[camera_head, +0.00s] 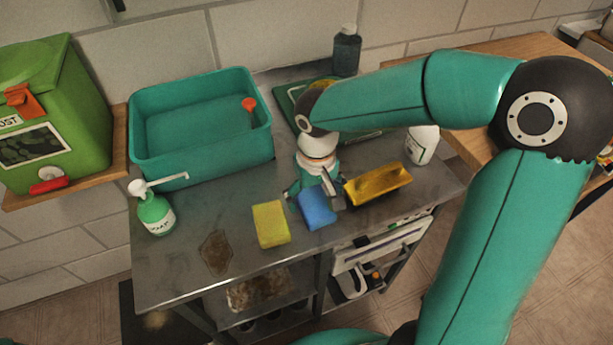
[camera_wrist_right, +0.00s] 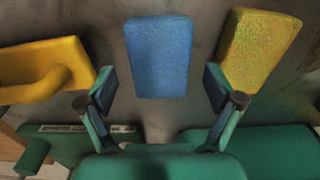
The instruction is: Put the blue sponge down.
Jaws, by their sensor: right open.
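The blue sponge (camera_head: 317,210) lies on the metal counter (camera_head: 190,285), between the yellow sponge (camera_head: 270,224) and a yellow scoop-like item (camera_head: 378,185). My right gripper (camera_head: 312,191) is just behind and over the blue sponge, pointing down. In the right wrist view the gripper (camera_wrist_right: 160,90) is open, with the blue sponge (camera_wrist_right: 158,57) ahead between its fingers and a gap on each side. The yellow sponge (camera_wrist_right: 260,48) is close beside one finger there. My left gripper is not in view.
A teal basin (camera_head: 200,160) stands at the back left, with a soap bottle (camera_head: 154,210) before it. A brown stain (camera_head: 215,252) marks the counter.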

